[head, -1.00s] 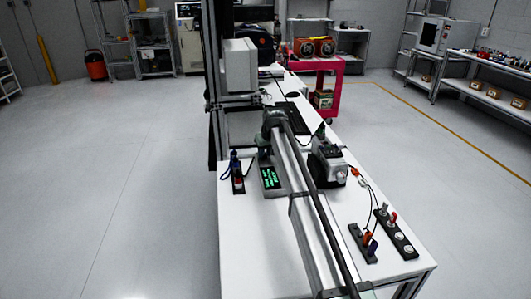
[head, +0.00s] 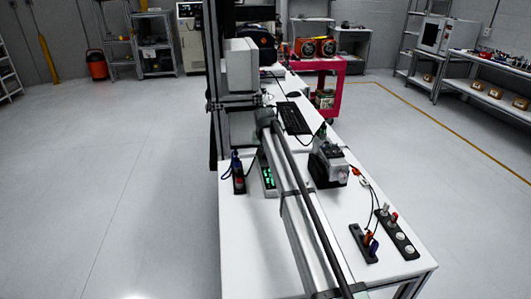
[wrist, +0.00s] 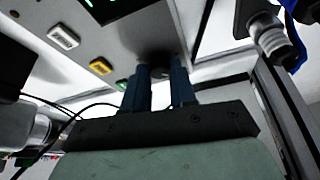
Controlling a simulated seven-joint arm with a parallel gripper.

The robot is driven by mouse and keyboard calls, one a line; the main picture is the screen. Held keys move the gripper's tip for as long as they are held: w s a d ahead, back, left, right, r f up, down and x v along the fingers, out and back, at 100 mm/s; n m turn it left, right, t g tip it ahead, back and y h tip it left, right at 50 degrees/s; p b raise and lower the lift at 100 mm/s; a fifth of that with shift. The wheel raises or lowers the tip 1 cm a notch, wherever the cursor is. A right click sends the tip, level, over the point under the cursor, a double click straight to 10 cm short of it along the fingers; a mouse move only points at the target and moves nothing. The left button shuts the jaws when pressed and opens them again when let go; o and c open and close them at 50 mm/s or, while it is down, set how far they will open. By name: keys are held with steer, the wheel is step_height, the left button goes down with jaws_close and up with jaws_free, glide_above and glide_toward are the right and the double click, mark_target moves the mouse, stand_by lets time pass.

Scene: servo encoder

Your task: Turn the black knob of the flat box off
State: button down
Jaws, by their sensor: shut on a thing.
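The flat box (wrist: 122,45) fills the upper part of the wrist view. Its grey face carries a dark display with green text, a white button (wrist: 63,37), a yellow button (wrist: 101,66) and a green button. My gripper (wrist: 159,73) has its two blue fingers at this face, shut on the black knob (wrist: 159,70). The knob is dark and mostly hidden between the fingertips, so its pointing direction cannot be read. In the head view the flat box (head: 272,193) lies on the white table, partly covered by my arm; my fingers are hidden there.
A grey and black device (head: 328,165) stands to the right. Two strips with plugs and cables, including a longer one (head: 396,233), lie at the table's front right. A metal frame (head: 214,90) rises behind.

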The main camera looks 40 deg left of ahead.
steer(key=c, duration=0.9)
jaws_free()
steer(key=v, duration=1.3)
steer(key=shift+s+r, duration=0.2)
steer(key=shift+r, duration=0.15)
steer(key=shift+d, duration=0.1)
